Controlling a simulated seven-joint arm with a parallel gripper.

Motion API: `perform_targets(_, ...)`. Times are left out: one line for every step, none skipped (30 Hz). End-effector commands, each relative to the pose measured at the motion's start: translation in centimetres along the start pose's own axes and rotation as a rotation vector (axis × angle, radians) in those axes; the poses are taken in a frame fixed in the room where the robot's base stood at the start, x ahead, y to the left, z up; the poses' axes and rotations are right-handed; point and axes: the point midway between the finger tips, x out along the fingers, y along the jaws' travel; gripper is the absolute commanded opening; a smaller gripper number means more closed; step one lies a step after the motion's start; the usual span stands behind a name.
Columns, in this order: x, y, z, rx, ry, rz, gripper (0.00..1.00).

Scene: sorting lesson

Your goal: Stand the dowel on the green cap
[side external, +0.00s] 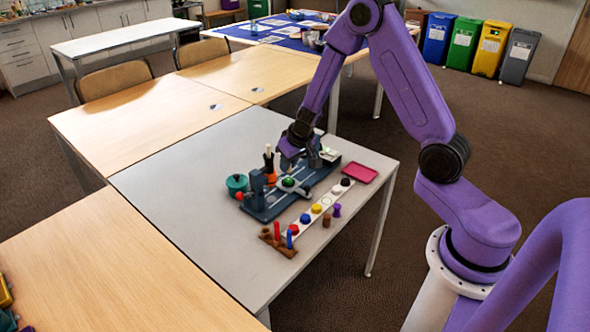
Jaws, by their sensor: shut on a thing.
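The green cap (288,182) sits on a dark blue fixture (259,213) on the grey table. My gripper (297,158) is above the fixture, a little above and behind the cap in the side view. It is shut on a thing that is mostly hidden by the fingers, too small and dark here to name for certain. A brown rack (266,236) in front of the fixture holds a red peg (289,241) and a blue peg (290,238). I cannot make out a separate dowel touching the green cap.
A white strip (322,206) bears red, blue, yellow and black caps. A purple spool (337,210) and brown cylinder (327,219) stand beside it. A pink tray (360,172) lies right. A teal pot (237,184) stands left. The table's left part (190,200) is clear.

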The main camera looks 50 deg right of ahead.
Motion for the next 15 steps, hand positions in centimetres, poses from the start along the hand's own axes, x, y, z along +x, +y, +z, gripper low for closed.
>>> perform_targets(1.2, 1.0, -0.8, 0.015, -0.001, 0.008, 0.00)
perform_targets(1.8, 1.5, -1.2, 0.017, 0.000, 0.009, 0.00)
perform_targets(2.3, 1.9, -1.7, 0.012, 0.002, 0.005, 0.00)
perform_targets(2.7, 2.2, -2.0, 0.003, 0.004, 0.000, 0.00)
perform_targets(3.0, 2.4, -2.4, -0.006, 0.006, -0.006, 0.00)
perform_targets(3.3, 2.5, -2.8, -0.023, 0.007, -0.017, 0.00)
perform_targets(3.6, 2.6, -3.1, -0.040, 0.009, -0.025, 0.00)
perform_targets(3.8, 2.8, -3.3, -0.053, 0.009, -0.033, 0.00)
perform_targets(4.1, 3.0, -3.6, -0.071, 0.010, -0.042, 0.00)
perform_targets(4.3, 3.1, -3.9, -0.086, 0.010, -0.050, 0.00)
perform_targets(4.5, 3.3, -4.1, -0.100, 0.011, -0.057, 0.00)
perform_targets(4.9, 3.5, -4.4, -0.118, 0.010, -0.067, 0.00)
perform_targets(5.1, 3.7, -4.5, -0.134, 0.010, -0.073, 0.00)
perform_targets(5.3, 3.9, -4.7, -0.148, 0.010, -0.080, 0.00)
perform_targets(5.6, 4.1, -4.9, -0.165, 0.009, -0.088, 0.00)
